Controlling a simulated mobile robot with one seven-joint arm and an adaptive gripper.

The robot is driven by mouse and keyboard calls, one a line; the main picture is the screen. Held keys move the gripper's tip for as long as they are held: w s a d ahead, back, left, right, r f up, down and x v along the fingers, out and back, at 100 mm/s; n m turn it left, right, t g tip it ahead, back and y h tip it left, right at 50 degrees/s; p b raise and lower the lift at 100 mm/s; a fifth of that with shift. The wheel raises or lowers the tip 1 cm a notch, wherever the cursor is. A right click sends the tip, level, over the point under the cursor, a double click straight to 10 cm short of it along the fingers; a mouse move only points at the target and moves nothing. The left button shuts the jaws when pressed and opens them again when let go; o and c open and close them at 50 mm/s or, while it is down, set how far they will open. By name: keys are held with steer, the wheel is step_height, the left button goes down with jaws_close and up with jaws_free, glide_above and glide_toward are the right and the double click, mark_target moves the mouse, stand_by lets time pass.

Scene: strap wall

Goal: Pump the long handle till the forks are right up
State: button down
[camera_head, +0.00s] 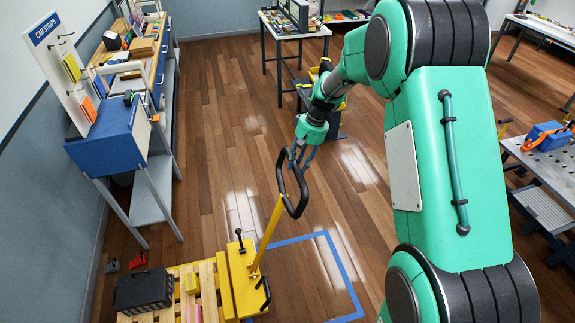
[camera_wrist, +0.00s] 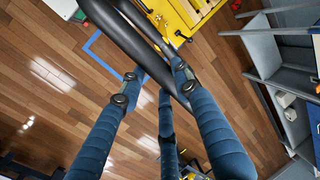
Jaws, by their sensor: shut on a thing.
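A yellow pallet truck (camera_head: 245,280) stands at the bottom of the head view with its long yellow handle (camera_head: 266,234) tilted up to the right. The handle ends in a black loop grip (camera_head: 303,197). My gripper (camera_head: 296,158) is shut on the upper part of the loop grip. In the wrist view the blue fingers (camera_wrist: 155,88) close around the black loop bar (camera_wrist: 115,35), and the yellow truck (camera_wrist: 185,15) lies beyond. The forks are hidden under a wooden pallet (camera_head: 207,285), so their height cannot be told.
The pallet carries a black crate (camera_head: 144,291) and a few small things. Blue tape (camera_head: 343,262) marks the floor to the right of the truck. A blue and wood workbench (camera_head: 112,135) stands at the left wall. A perforated table (camera_head: 545,160) stands at the right. The wooden floor between is largely clear.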

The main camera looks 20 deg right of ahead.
steer(key=d+f+y+b, duration=0.25)
steer(key=d+f, duration=0.55)
steer(key=d, duration=0.4)
steer(key=d+f+y+b, duration=0.2)
steer(key=d+f+b, duration=0.2)
steer(key=d+f, duration=0.6)
steer(key=d+f+y+b, duration=0.25)
steer(key=d+f, duration=0.25)
steer(key=d, duration=0.9)
steer(key=d+f+h+b, duration=0.1)
steer(key=d+f+b, duration=0.7)
steer(key=f, duration=0.8)
steer(key=shift+s+d+f, duration=0.15)
steer(key=shift+s+d, duration=0.1)
steer(key=shift+d, duration=1.05)
steer(key=c, duration=1.7)
jaws_free()
steer(key=o, duration=0.4)
steer(key=shift+f, duration=0.15)
steer(key=shift+o, duration=0.2)
steer(key=shift+w+d, duration=0.15)
steer(key=shift+r, duration=0.35)
steer(key=shift+w+d+r, duration=0.1)
steer(key=shift+r, duration=0.1)
